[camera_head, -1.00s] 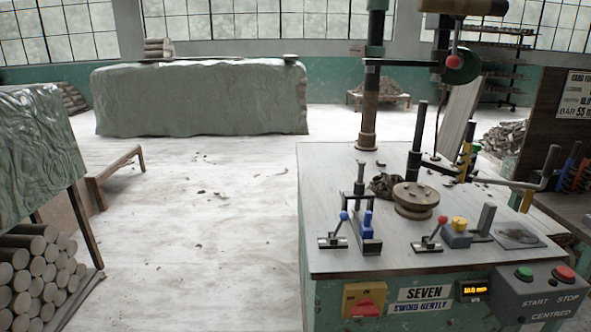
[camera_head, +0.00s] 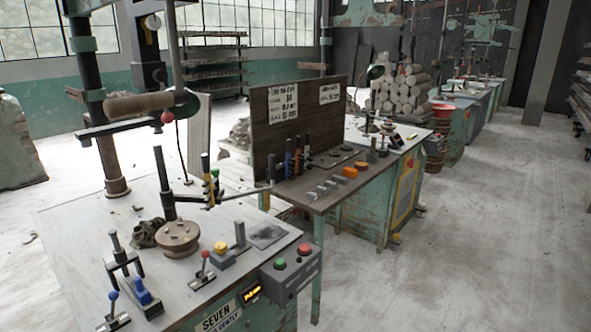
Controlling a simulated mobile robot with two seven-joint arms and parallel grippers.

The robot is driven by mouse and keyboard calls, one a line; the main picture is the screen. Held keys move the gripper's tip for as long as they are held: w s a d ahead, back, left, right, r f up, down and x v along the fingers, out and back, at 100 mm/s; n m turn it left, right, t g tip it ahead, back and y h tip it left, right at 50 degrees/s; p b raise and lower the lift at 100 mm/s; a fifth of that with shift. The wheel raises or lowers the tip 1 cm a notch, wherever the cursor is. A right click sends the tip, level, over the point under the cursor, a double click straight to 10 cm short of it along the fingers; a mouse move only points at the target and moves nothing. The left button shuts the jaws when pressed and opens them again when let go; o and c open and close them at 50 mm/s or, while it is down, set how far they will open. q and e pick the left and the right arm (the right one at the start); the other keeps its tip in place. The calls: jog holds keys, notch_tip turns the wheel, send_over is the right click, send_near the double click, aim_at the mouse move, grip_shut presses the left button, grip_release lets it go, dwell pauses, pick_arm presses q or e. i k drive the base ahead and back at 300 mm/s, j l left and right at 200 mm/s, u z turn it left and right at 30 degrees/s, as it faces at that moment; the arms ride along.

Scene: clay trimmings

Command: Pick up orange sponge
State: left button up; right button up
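A small orange block (camera_head: 350,172), which looks like the orange sponge, lies on the brown side table (camera_head: 318,204) right of the middle of the head view. It is too small to make out its texture. Several small grey blocks (camera_head: 322,190) lie to its left, and a small dark item with an orange-brown top (camera_head: 369,157) stands just behind it. Neither of my grippers is in view.
A machine bench (camera_head: 190,240) with levers, a round wheel head and a control box stands at the front left. A dark sign board (camera_head: 290,118) rises behind the side table. More green machines (camera_head: 385,190) line up beyond. The floor (camera_head: 470,240) at right is clear.

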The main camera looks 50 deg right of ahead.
aim_at(350, 172)
jog(key=z, duration=1.9)
